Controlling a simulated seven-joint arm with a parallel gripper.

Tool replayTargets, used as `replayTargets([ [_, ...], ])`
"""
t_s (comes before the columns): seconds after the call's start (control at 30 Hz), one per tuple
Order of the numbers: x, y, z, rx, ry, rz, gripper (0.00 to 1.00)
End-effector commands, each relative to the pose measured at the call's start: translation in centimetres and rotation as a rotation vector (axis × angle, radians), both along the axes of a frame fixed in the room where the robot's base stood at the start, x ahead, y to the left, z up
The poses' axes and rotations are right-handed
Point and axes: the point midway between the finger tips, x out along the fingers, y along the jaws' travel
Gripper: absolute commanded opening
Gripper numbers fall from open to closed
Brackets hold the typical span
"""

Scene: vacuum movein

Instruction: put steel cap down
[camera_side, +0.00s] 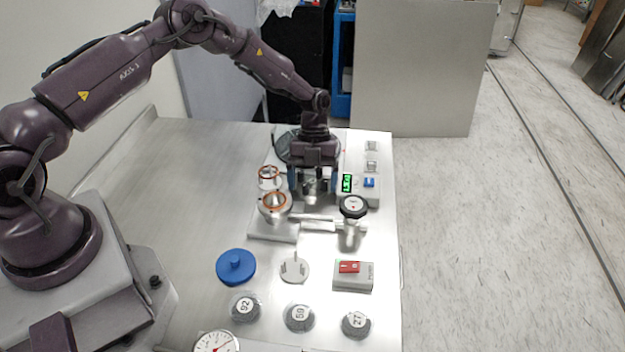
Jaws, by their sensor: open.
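My gripper (313,190) points down over the back right of the steel table, its two blue-sided fingers apart. A small shiny steel piece (312,186) shows between the fingers; it may be the steel cap, but it is too small and too covered to be sure. A flat grey metal disc (295,269) with a raised part lies at the front middle, apart from the gripper. An upright steel port with an orange ring (275,204) stands just left of and in front of the gripper.
A second orange-ringed steel piece (269,176) stands behind the port. A black-rimmed gauge (353,206) and a green display box (347,183) are close on the right. A blue lid (236,267), red switch box (352,275) and several numbered weights (299,317) lie in front. The table's left is clear.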

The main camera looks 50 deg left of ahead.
Motion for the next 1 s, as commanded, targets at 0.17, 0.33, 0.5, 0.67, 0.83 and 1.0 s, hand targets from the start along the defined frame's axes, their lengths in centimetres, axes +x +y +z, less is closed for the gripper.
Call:
replayTargets([
  [0.17,0.7,0.6,2.1,0.001,-0.005,0.001,0.84],
  [0.33,1.6,1.8,5.5,0.002,-0.006,0.002,0.84],
  [0.5,2.4,2.7,8.6,0.001,-0.003,0.001,0.84],
  [0.67,2.9,3.3,10.5,0.001,-0.002,0.000,0.84],
  [0.83,3.1,3.5,11.2,0.000,0.000,0.000,0.84],
  [1.0,3.0,3.0,12.9,0.039,-0.004,0.042,0.84],
])
